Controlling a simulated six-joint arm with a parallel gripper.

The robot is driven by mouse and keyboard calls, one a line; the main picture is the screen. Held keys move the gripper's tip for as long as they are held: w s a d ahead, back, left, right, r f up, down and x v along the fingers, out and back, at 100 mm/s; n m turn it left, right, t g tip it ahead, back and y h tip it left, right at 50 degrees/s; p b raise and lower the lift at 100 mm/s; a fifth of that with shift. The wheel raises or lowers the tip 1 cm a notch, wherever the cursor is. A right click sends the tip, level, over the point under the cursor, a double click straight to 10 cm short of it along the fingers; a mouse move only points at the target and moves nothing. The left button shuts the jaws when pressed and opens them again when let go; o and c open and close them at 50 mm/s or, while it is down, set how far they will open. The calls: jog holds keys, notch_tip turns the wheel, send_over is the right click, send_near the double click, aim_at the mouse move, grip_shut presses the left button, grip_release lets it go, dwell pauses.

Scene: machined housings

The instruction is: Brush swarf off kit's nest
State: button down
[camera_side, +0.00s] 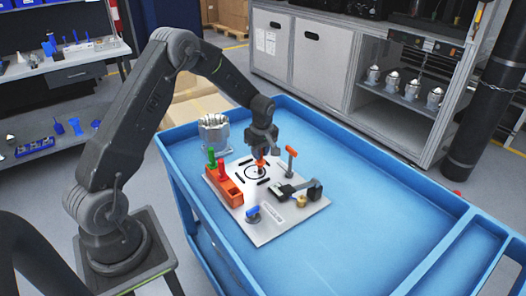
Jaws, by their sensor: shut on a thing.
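My gripper (261,152) points down over the pale fixture plate (276,229) on the blue cart. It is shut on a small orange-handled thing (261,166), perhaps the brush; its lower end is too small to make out. The thing is over the black ring marking (249,176), which looks like the nest, with short black bars around it. I cannot tell whether it touches the plate. No swarf can be made out at this size. A silvery machined housing (215,132) stands on the cart at the plate's back left corner.
An orange-red block (229,192) holds a green-handled and a red-handled tool at the plate's left. An orange T-handle (291,152) stands upright at the right. A dark clamp (297,190) and a blue piece (253,212) sit nearer the front. The cart's right side is clear.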

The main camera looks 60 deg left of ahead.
jog(key=shift+a, duration=2.8)
jog(key=shift+s, duration=0.45)
jog(key=shift+s+d, duration=0.15)
jog(key=shift+d, duration=3.6)
jog(key=shift+s+d, duration=0.15)
jog(key=shift+s, duration=0.45)
jog(key=shift+a, duration=3.9)
notch_tip(320, 180, up, 8)
jog(key=shift+w+d, duration=0.1)
jog(key=shift+d, duration=0.1)
